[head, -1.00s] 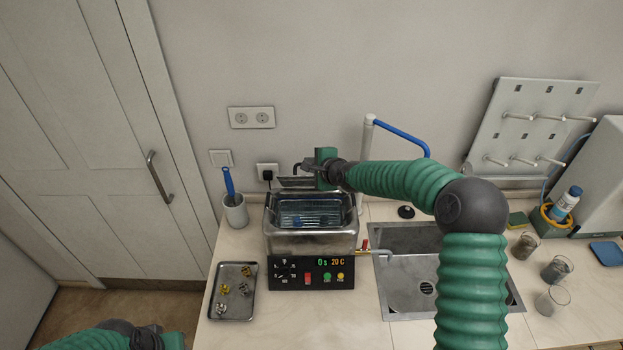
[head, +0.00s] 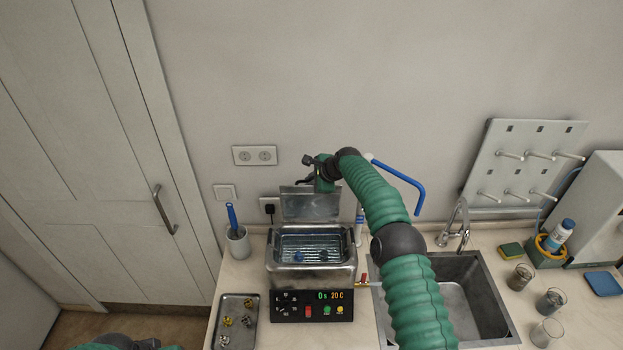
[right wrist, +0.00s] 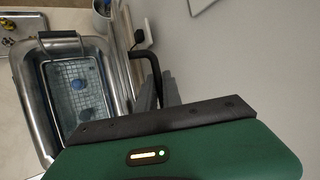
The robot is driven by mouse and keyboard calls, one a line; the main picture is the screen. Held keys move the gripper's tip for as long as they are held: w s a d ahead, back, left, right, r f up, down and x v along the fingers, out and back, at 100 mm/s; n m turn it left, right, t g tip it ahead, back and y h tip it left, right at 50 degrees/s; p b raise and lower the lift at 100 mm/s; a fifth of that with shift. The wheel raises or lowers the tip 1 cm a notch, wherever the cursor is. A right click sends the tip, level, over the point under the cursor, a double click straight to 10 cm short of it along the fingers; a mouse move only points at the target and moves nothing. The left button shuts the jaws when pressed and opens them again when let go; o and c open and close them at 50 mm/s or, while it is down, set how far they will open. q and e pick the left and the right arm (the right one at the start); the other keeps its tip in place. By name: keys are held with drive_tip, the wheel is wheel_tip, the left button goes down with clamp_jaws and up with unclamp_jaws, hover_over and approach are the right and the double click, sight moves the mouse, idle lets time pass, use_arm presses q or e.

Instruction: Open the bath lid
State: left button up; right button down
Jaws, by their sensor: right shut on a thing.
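The ultrasonic bath (head: 312,272) is a steel tank with a wire basket and blue items in its water; it also shows in the right wrist view (right wrist: 35,95). Its steel lid (head: 311,205) stands raised, nearly upright, along the back edge, leaving the tank uncovered. My right gripper (head: 310,179) is at the top of the lid, shut on the black lid handle (right wrist: 143,65). The exact finger contact is partly hidden by the gripper's green body. Of my left arm (head: 130,343), only a part shows at the bottom left, and its fingers are not clear.
A tray (head: 236,332) with small metal parts lies front left, and a cup (head: 237,243) with a blue-handled tool stands left. The sink (head: 470,305) and tap (head: 458,225) are right. The wall with sockets (head: 255,156) is close behind the lid.

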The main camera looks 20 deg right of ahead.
drive_tip(key=shift+w+d+r+p, duration=0.2)
drive_tip(key=shift+w+r, duration=0.05)
drive_tip(key=shift+w, duration=0.15)
drive_tip(key=shift+w+d+r+p, duration=0.2)
drive_tip(key=shift+w, duration=0.2)
idle(1.2)
drive_tip(key=c, duration=1.8)
unclamp_jaws()
drive_tip(key=shift+f, duration=0.15)
drive_tip(key=shift+s+a+f, duration=0.1)
drive_tip(key=shift+s, duration=0.05)
